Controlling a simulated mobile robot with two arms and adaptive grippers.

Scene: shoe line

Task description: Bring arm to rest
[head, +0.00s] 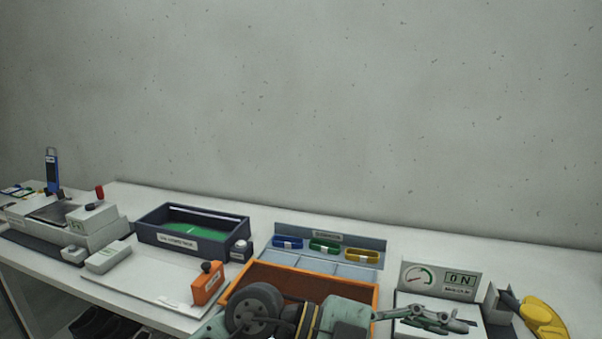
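One arm of mine crosses the bottom middle of the head view, coming in from the left. Its gripper, my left gripper (468,325), points to the right, in front of the white gauge device (441,279). Its fingers overlap in this view, so I cannot tell whether they are open or shut. I see no object between them. My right gripper is not in view.
An orange tray (372,296) lies behind my arm. A dark bin (190,246) with green inside, an orange block (207,289) and a white machine (70,222) stand to the left. A yellow tool (541,314) lies at right. The wall rises behind.

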